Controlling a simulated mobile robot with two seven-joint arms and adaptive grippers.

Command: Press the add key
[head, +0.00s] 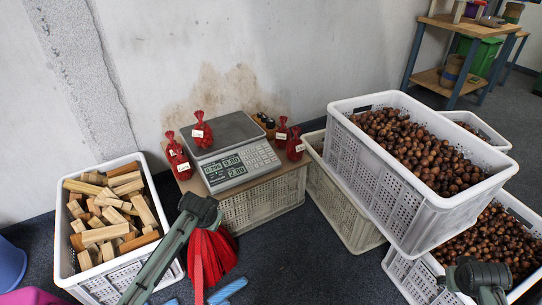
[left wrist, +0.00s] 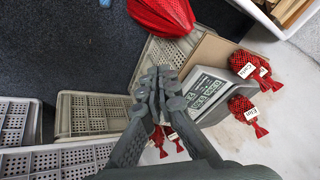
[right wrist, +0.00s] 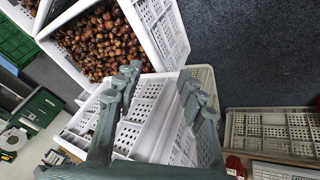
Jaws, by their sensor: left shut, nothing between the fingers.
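The scale (head: 222,133) stands on a board over an upturned crate, its lit display (head: 233,164) and keypad (head: 260,157) facing me. Single key labels are too small to read, so I cannot pick out the add key. My left gripper (head: 201,208) is in front of the scale in the head view, its fingers hidden there. In the left wrist view its fingers (left wrist: 155,92) are shut and empty, beside the scale (left wrist: 208,94) in the picture; contact cannot be told. My right gripper (right wrist: 160,88) is open and empty above the crates at right.
Tied red net bags (head: 202,130) stand around and on the scale. A crate of wood blocks (head: 64,245) is at left. A stacked crate of chestnuts (head: 375,190) is at right.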

